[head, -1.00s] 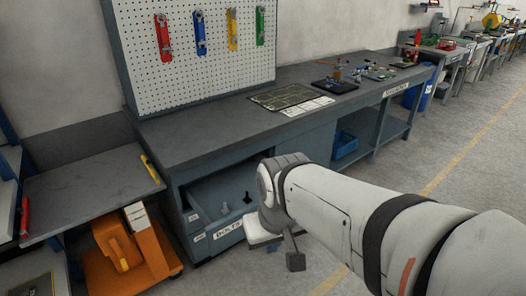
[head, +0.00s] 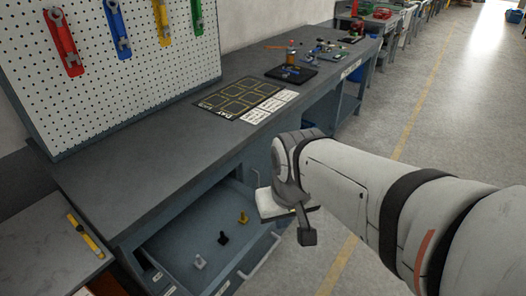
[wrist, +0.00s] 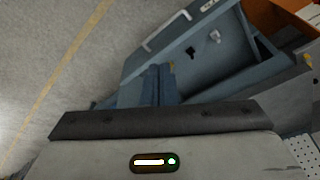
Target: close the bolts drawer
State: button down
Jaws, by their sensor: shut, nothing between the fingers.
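The bolts drawer (head: 174,240) stands open below the near end of the workbench. Inside it are a white bolt (head: 199,262), a black bolt (head: 223,238) and a yellow bolt (head: 243,218). Its bar handle (head: 262,256) is on the front face. In the wrist view the drawer (wrist: 203,62) and its handle (wrist: 166,31) lie beyond my gripper (wrist: 158,68), which is shut and empty. In the head view my wrist is to the right of the drawer, above the floor. Whether the fingers touch the drawer I cannot tell.
The workbench (head: 150,165) carries a black tray mat (head: 239,97) and small parts at its far end. A pegboard (head: 120,85) with wrenches stands behind. A second grey surface (head: 45,255) with a yellow tool is at left. Clear floor (head: 450,110) lies to the right.

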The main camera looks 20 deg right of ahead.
jog(key=w+d+f+m+g+y+b, duration=0.1)
jog(key=w+d+f+m+y+b, duration=0.15)
jog(key=f+m+y+b, duration=0.5)
jog(key=w+d+f+m+g+y+b, duration=0.1)
jog(key=w+f+m+g+y+b, duration=0.25)
jog(key=f, duration=0.65)
jog(key=w+d+f+m+t+b, duration=0.4)
jog(key=d+f+m+t+b, duration=0.1)
jog(key=d+f+m+t, duration=0.4)
jog(key=w+d+f+m+t+b, duration=0.45)
jog(key=d+f+m+t, duration=0.2)
jog(key=d+m, duration=0.35)
jog(key=w+a+n+b, duration=0.1)
jog(key=w+a+b, duration=0.2)
jog(key=w+a, duration=0.4)
jog(key=w, duration=0.3)
jog(key=shift+r+t, duration=0.3)
jog(key=shift+t, duration=0.1)
